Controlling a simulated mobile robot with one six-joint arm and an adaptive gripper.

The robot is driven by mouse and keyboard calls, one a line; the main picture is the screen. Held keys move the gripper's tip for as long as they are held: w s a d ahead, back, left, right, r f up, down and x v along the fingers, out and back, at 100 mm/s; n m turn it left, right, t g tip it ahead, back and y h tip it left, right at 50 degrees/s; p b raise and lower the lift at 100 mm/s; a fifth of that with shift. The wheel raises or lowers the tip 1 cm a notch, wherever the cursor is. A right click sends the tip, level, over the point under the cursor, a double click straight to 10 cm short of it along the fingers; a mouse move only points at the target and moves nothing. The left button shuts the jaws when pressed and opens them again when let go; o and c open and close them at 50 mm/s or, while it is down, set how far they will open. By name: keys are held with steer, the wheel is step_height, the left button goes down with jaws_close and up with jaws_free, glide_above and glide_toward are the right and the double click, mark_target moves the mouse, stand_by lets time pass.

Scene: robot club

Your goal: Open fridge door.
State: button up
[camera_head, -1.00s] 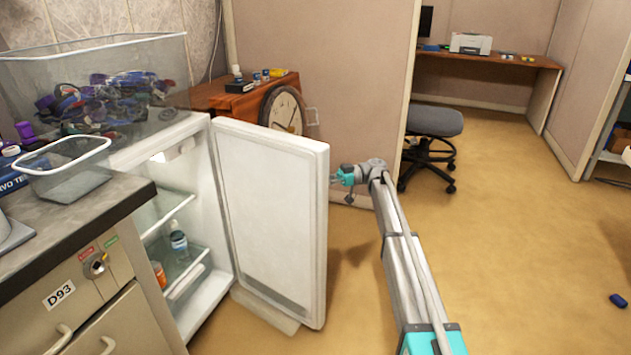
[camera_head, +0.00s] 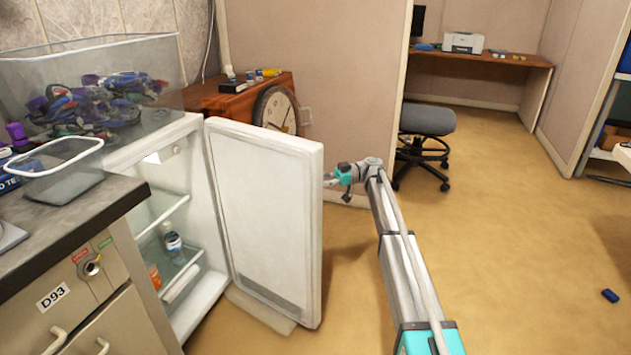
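The white fridge (camera_head: 196,304) stands at the left with its door (camera_head: 262,215) swung wide open, the inner face toward me. Inside, a clear bottle (camera_head: 174,243) and an orange item (camera_head: 154,275) stand on a shelf. My gripper (camera_head: 329,180) is just right of the door's free edge, near its upper half. Its fingers point left toward the door's outer side. They are small and partly hidden by the edge, so I cannot tell whether they touch the door or are open or shut.
A grey counter with drawers (camera_head: 75,300) stands left of the fridge. A clear bin of colourful items (camera_head: 150,62) sits on top of the fridge. A partition wall (camera_head: 340,60) and an office chair (camera_head: 425,130) stand behind. The floor to the right is mostly clear; a small blue object (camera_head: 610,296) lies there.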

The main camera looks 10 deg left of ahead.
steer(key=v, duration=0.6)
steer(key=shift+w+d, duration=0.15)
steer(key=shift+w, duration=0.1)
steer(key=shift+c, duration=0.2)
steer(key=shift+s+f, duration=0.1)
steer(key=shift+s, duration=0.15)
steer(key=c, duration=0.4)
steer(key=s+d+f+m+t, duration=0.1)
steer(key=s+m, duration=0.1)
steer(key=s, duration=0.1)
steer(key=s+d+f+m+t+h, duration=0.1)
steer(key=s+f+m, duration=0.1)
steer(key=s, duration=0.1)
steer(key=s+d+f+m+t+h, duration=0.1)
steer(key=s+d+f+m, duration=0.1)
steer(key=shift+s+m+p, duration=0.3)
steer(key=shift+s+p, duration=0.05)
steer(key=shift+s, duration=0.05)
jaws_close()
steer(key=s+d+f+m+t+h+p, duration=0.1)
steer(key=s+d+f+m+t+h, duration=0.2)
steer(key=s+d+m, duration=0.6)
steer(key=s+d+f+m+t+h+p, duration=0.1)
steer(key=s+d+f+m+t+h, duration=0.3)
steer(key=s+d, duration=1.2)
steer(key=s+f+m+h, duration=0.3)
steer(key=m+h, duration=0.2)
steer(key=h, duration=0.1)
steer(key=shift+f, duration=0.3)
